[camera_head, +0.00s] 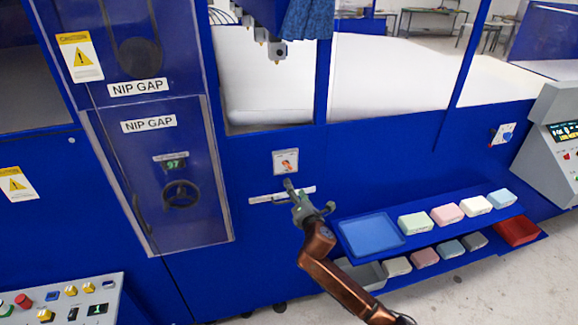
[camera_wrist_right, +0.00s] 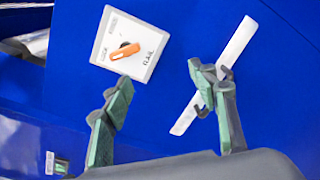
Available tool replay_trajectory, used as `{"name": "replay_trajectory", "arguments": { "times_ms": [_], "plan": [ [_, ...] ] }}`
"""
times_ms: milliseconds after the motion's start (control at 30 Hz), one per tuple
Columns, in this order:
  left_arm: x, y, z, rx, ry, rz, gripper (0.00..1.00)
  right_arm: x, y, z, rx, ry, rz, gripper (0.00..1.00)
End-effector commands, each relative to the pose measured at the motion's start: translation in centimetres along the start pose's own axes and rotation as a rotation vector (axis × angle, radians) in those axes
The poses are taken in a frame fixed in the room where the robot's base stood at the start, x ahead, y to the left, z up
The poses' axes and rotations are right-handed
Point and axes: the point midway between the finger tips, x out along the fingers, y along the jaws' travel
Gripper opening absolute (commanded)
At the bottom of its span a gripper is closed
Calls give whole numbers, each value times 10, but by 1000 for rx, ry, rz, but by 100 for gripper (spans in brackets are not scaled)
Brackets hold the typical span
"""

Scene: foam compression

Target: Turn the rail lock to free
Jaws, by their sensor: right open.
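The rail lock is a small white plate (camera_head: 286,162) on the blue machine front, with an orange knob (camera_wrist_right: 124,51). In the right wrist view the plate (camera_wrist_right: 130,72) looks tilted, and the knob lies aslant across its middle. Its small lettering is too blurred to tell which setting the knob points at. My right gripper (camera_head: 309,195) is open and empty, just below the plate in the head view. In the wrist view its fingers (camera_wrist_right: 160,78) are spread wide, with the knob beyond and to the left of the gap between them. My left gripper is not in view.
A pale strip (camera_head: 262,198) on the panel lies partly behind my right gripper. To the right, a blue shelf holds a blue tray (camera_head: 371,234) and several pastel blocks (camera_head: 447,213).

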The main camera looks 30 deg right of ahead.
Motion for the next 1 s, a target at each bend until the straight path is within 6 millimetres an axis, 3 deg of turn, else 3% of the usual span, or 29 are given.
{"name": "replay_trajectory", "arguments": {
  "times_ms": [33, 100, 200, 700, 1000],
  "plan": [
    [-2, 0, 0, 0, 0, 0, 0, -4, 19, 12, -29, -18, 25, 54],
    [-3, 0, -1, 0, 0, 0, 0, -8, 35, 23, -59, -35, 47, 54],
    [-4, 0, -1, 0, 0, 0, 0, -7, 44, 29, -77, -47, 59, 54],
    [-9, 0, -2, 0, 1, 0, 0, 60, 47, 31, -75, -46, 56, 54],
    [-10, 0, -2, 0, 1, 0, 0, 68, 47, 30, -75, -45, 57, 54]
  ]
}}
